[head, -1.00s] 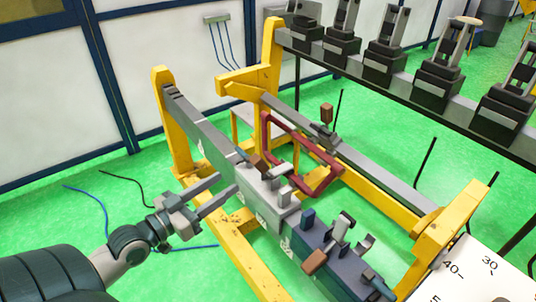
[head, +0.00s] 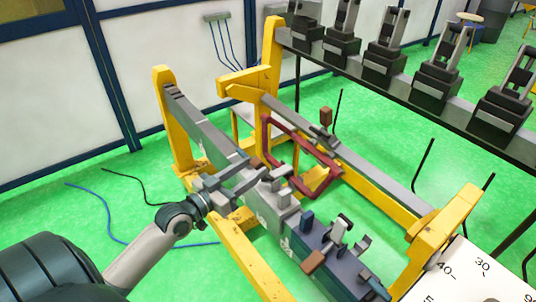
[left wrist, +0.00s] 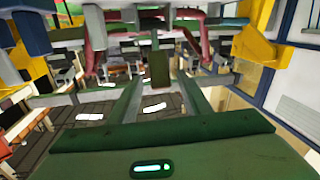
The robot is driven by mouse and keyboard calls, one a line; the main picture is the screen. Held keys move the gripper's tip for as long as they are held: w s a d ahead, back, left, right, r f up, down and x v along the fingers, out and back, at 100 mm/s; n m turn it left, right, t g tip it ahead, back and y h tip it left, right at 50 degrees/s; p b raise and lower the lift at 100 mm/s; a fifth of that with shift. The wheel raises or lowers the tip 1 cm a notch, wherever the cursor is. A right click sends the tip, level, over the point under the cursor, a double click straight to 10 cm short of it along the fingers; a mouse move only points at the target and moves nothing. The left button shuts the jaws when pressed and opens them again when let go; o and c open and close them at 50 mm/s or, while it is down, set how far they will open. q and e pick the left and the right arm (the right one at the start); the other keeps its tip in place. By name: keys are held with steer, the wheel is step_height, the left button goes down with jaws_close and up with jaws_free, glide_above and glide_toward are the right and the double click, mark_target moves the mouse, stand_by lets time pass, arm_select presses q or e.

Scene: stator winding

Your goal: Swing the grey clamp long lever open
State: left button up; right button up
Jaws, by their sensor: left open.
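The grey clamp (head: 277,204) sits on the near rail of the yellow stand. A brown-ended lever (head: 256,163) shows at its far left end, partly hidden by my left gripper. My left gripper (head: 257,169) is open, its two fingers reaching right to the lever's end. In the left wrist view, my open gripper (left wrist: 160,98) has a dark upright block (left wrist: 160,68) in the gap between its fingers, likely the lever's grip. I cannot tell whether a finger touches it. My right gripper is not in view.
A dark blue clamp (head: 340,268) with another brown handle (head: 313,262) stands on the same rail, nearer and right. A dark red frame (head: 297,183) lies between the rails. Yellow posts (head: 172,120) rise at the back. A white dial board (head: 468,278) is at lower right.

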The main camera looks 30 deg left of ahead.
arm_select(q)
steer(key=p+x, duration=0.1)
steer(key=x, duration=0.6)
steer(key=shift+w+p, duration=0.2)
steer(key=shift+p, duration=0.15)
jaws_close()
